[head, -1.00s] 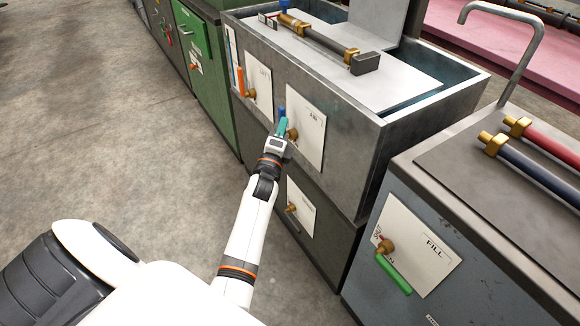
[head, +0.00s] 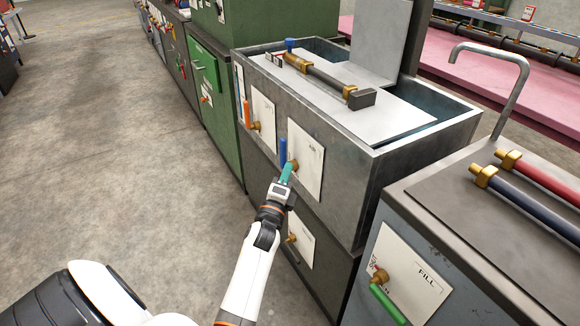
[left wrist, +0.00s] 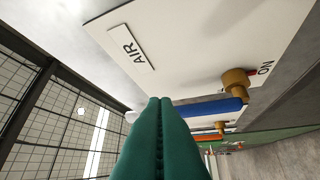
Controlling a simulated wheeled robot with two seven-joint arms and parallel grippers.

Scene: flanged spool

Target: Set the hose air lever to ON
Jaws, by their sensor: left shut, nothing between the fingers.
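The AIR panel (head: 309,162) is a white plate on the front of the grey sink unit. Its blue lever (head: 283,152) stands up beside a brass hub (head: 293,165). My left gripper (head: 287,172) is shut and empty, with its teal fingertips just below the blue lever and in front of the hub. In the left wrist view the closed fingers (left wrist: 160,135) point towards the panel, the blue lever (left wrist: 195,110) lies just beyond them, and an ON mark (left wrist: 264,68) shows past the brass hub (left wrist: 236,84). I cannot tell whether fingers and lever touch. My right gripper is out of view.
An orange lever (head: 247,113) is on the panel to the left. A FILL panel with a green lever (head: 388,304) is on the nearer cabinet at right. A lower panel (head: 301,238) sits under the AIR panel. Open floor (head: 130,170) lies at left.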

